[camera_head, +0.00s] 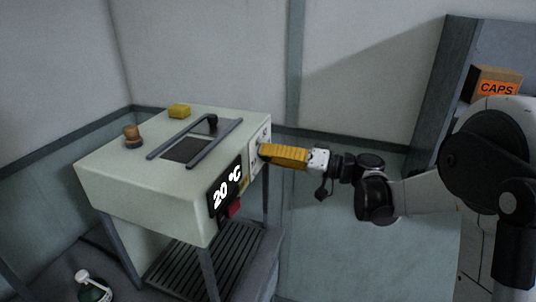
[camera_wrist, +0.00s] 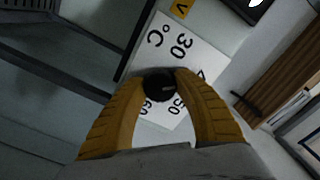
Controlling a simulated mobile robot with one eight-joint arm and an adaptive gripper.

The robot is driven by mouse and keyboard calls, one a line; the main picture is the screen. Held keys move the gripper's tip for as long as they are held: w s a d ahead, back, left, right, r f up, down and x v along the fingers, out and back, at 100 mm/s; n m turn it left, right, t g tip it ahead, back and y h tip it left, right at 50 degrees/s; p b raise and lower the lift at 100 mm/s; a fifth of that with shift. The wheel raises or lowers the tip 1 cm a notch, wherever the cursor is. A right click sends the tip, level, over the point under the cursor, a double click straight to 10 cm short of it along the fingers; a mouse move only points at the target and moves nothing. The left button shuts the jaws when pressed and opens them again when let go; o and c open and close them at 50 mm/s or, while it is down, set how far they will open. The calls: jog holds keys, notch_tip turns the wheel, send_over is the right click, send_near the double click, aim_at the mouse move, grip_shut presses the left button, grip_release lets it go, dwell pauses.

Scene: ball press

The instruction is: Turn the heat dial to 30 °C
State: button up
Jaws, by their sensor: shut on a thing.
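The press (camera_head: 130,185) is a pale box on grey legs. Its black display (camera_head: 225,193) reads "20 °C". The heat dial (camera_wrist: 158,87) is a small dark round knob on a white scale plate (camera_wrist: 190,60), with "30 °C" printed large and "50" and "60" partly visible. A small light mark shows on the dial; I cannot tell which number it points at. My gripper (camera_head: 264,151) has yellow fingers and reaches the press's right side. In the wrist view its fingers are shut on the dial from both sides. The fingers hide part of the scale, and the head view hides the dial.
A red part (camera_head: 235,208) sits below the display. A "CAPS" box (camera_head: 495,86) stands on the shelf at right. A bottle (camera_head: 92,288) stands lower left.

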jog(key=n, duration=0.4)
jog(key=shift+n, duration=2.8)
jog(key=o, duration=1.2)
jog(key=shift+d, duration=0.1)
jog(key=v, duration=0.7)
jog(key=shift+s+d, duration=0.1)
jog(key=shift+d, duration=0.05)
